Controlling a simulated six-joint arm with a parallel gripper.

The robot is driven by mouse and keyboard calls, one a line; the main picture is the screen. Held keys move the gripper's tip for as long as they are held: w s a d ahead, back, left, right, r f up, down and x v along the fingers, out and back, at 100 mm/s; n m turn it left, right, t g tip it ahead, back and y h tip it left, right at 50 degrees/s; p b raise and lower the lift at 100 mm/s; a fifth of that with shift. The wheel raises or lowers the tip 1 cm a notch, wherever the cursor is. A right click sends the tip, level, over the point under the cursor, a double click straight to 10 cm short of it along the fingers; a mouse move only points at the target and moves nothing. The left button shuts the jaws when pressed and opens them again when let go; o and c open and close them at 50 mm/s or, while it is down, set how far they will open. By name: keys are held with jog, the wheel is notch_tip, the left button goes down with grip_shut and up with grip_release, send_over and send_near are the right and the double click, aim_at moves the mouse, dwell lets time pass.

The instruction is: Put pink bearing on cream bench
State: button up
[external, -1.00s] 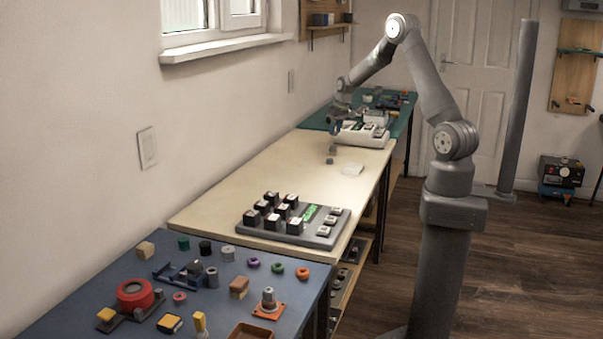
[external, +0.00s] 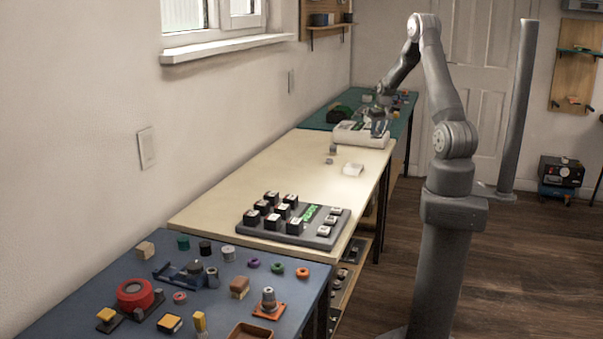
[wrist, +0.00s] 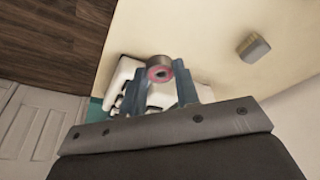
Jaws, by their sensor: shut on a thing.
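The pink bearing (wrist: 158,68) is a short grey ring with a pink face and a dark hole. It sits between my fingertips in the wrist view. My gripper (wrist: 160,80) is shut on it, with the cream bench (wrist: 210,35) behind it. In the external view my gripper (external: 378,130) hangs at the far end of the cream bench (external: 245,190), by a white keyed unit (external: 350,137). The bearing cannot be made out there. Whether it touches anything below cannot be told.
A small grey block (wrist: 254,48) stands on the bench; it also shows in the external view (external: 333,149). A white piece (external: 353,169) lies nearby. A grey key panel (external: 330,233) is at the near end. Bare bench lies between. A blue bench (external: 70,315) holds several parts.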

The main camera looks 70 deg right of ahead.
send_over(363, 151)
jog(key=s+a, duration=0.1)
notch_tip(363, 151, down, 5)
jog(key=shift+a+f, duration=0.1)
jog(key=shift+f, duration=2.05)
jog(key=shift+f, duration=0.1)
jog(key=o, duration=1)
jog(key=shift+c, duration=0.2)
jog(key=v, duration=1.2)
